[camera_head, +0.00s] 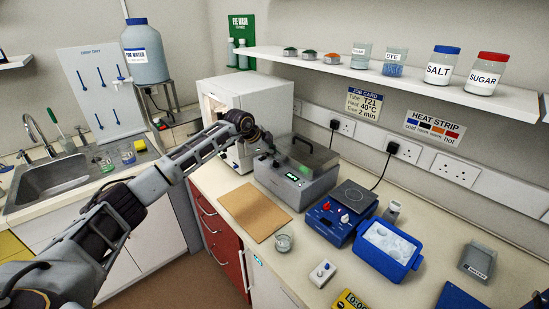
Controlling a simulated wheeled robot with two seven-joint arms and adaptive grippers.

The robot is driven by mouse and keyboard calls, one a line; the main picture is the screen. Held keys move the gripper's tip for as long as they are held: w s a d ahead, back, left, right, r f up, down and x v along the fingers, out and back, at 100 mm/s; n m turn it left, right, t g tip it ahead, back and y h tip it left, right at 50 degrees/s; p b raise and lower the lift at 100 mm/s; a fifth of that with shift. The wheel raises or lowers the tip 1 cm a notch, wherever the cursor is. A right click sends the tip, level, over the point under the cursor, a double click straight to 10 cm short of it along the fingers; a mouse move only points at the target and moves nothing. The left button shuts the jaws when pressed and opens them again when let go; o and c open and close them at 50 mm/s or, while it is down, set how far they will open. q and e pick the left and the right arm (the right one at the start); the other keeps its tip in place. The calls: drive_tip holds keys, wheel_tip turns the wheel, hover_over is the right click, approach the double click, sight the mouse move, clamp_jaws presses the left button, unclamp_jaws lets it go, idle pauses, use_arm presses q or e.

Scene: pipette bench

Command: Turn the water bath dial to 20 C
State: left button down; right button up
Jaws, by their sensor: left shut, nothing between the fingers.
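The water bath (312,190) is a grey box with a dark lid on top, standing on the bench in the middle of the view. Its front has a small lit green display and a pale control, too small to read as a dial setting. My right gripper is not in view.
A white boxy cabinet (243,102) stands behind my left gripper. A blue hotplate (336,222) and a blue ice tub (415,262) stand right of the bath. A brown mat (254,211), a beaker (283,243) and a white switch box (322,272) lie in front. A shelf (340,70) hangs above.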

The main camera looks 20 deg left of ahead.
use_arm(q)
drive_tip(key=shift+s+d+r, duration=0.2)
drive_tip(key=shift+s+r, duration=0.05)
drive_tip(key=shift+r, duration=0.2)
drive_tip(key=shift+s+d+r, duration=0.15)
drive_tip(key=shift+s+r, duration=0.05)
drive_tip(key=shift+r, duration=0.2)
drive_tip(key=shift+v, duration=0.95)
drive_tip(key=shift+d, duration=0.25)
